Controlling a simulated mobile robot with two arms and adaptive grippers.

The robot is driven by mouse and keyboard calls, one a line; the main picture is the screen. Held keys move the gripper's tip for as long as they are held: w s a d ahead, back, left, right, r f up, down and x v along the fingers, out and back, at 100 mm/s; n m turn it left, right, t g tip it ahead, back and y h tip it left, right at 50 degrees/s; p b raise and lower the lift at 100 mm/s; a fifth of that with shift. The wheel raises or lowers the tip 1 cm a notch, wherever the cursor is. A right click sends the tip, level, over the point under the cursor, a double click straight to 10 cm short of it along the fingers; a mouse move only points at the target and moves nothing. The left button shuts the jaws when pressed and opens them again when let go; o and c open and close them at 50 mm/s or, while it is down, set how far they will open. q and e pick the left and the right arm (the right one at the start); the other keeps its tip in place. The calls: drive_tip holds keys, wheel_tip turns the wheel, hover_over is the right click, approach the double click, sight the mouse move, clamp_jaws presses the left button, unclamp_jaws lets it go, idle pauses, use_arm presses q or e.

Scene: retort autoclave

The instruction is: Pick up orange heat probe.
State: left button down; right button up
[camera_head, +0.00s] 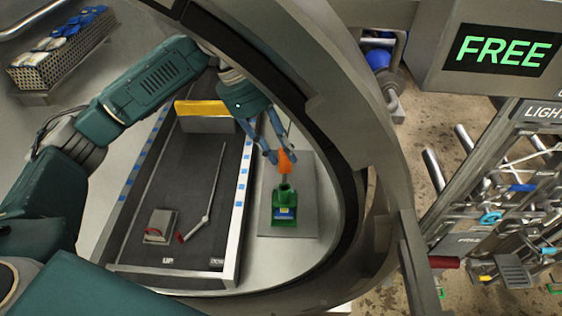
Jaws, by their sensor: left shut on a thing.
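The orange heat probe (286,161) is in the jaws of my left gripper (277,151), inside the round opening of the autoclave. The gripper points down and is shut on the probe's orange upper part. A short thin grey stem shows below the orange part, just above a green holder (285,212) with a blue label. I cannot tell whether the stem's tip is still inside the holder. The holder stands on a grey plate (306,222). My right gripper is not in view.
Left of the holder is a dark tray (187,240) with a yellow block (202,108), a thin rod (203,198) and a small grey block (159,226). The thick autoclave rim (344,140) curves close on the right. A perforated basket (60,52) stands upper left.

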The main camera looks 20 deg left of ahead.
use_arm(q)
drive_tip(key=s+a+b, duration=0.2)
drive_tip(key=a, duration=0.7)
drive_tip(key=s+a+b, duration=0.2)
drive_tip(key=s+a, duration=0.1)
drive_tip(key=a, duration=0.7)
drive_tip(key=shift+s+r, duration=0.2)
wheel_tip(320, 180, up, 7)
drive_tip(key=p, duration=0.8)
drive_tip(key=shift+d, duration=0.1)
